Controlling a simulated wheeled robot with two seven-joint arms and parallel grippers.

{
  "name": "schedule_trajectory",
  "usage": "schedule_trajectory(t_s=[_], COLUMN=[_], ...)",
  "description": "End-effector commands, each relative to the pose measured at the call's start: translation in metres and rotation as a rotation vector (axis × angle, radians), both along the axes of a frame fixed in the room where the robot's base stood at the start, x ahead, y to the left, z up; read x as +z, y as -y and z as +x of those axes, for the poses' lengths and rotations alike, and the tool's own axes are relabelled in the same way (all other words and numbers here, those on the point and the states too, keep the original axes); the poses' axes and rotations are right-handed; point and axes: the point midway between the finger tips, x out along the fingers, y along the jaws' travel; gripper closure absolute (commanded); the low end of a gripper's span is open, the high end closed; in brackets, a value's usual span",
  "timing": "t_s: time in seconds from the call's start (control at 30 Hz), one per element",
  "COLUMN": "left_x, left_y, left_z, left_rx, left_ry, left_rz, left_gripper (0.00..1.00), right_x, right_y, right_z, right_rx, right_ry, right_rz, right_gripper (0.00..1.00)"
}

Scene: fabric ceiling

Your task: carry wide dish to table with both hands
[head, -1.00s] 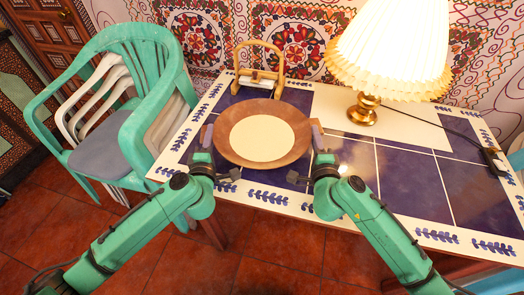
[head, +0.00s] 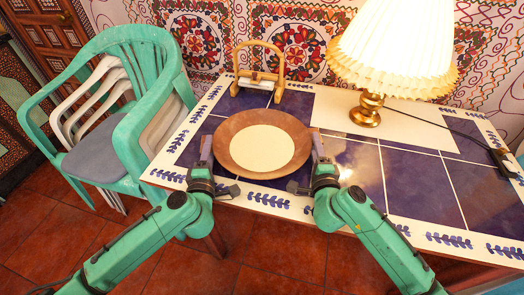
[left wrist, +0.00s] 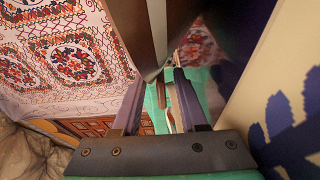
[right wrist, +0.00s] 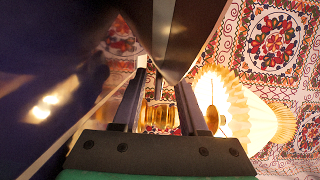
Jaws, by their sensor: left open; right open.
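The wide dish (head: 230,146), brown-rimmed with a pale round centre, is over the left part of the tiled table (head: 408,185), level and apparently resting on it. My left gripper (head: 205,152) is open at the dish's left rim. My right gripper (head: 318,146) is open at its right rim. In the left wrist view the dish's dark edge (left wrist: 130,25) comes down to the open fingertips. In the right wrist view the dish's edge (right wrist: 195,25) likewise reaches the fingertips. I cannot tell whether the fingers touch the rim. The dish's underside contact is hidden.
A wooden stand (head: 258,70) is behind the dish. A lit lamp (head: 395,50) with a brass base stands to the right, its cord (head: 440,122) running to the table's right side. Stacked green and white chairs (head: 110,110) are close on the left. The table's front right is clear.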

Motion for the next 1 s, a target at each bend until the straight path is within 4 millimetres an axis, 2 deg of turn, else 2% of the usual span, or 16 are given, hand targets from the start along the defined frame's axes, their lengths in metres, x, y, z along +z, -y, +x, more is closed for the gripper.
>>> schedule_trajectory(t_s=[0.2, 0.3, 0.4, 0.57, 0.67, 0.9, 1.0], left_x=[-0.001, -0.001, 0.000, 0.000, 0.000, 0.000, 0.000], left_y=[0.002, 0.003, 0.003, 0.003, 0.003, 0.003, 0.003], left_z=[-0.061, -0.084, -0.098, -0.103, -0.103, -0.102, -0.102], left_rx=[-0.003, -0.002, -0.001, 0.002, 0.001, 0.001, 0.001], left_ry=[-0.006, -0.005, -0.002, 0.000, 0.000, 0.000, 0.000], left_rz=[0.000, 0.001, 0.002, 0.001, 0.001, 0.001, 0.001], left_gripper=[0.58, 0.58, 0.58, 0.58, 0.58, 0.58, 0.58], right_x=[0.000, 0.000, 0.000, -0.001, -0.001, -0.001, -0.001], right_y=[0.000, 0.000, 0.000, 0.000, 0.000, 0.002, 0.003], right_z=[0.000, 0.000, 0.000, -0.010, -0.031, -0.096, -0.113], right_rx=[0.000, 0.000, 0.000, 0.002, 0.003, 0.003, 0.002], right_ry=[0.000, 0.000, 0.000, -0.002, -0.004, -0.005, -0.003], right_rz=[0.000, 0.000, 0.000, 0.000, 0.000, 0.000, -0.001], right_gripper=[0.58, 0.58, 0.58, 0.58, 0.58, 0.58, 0.58])
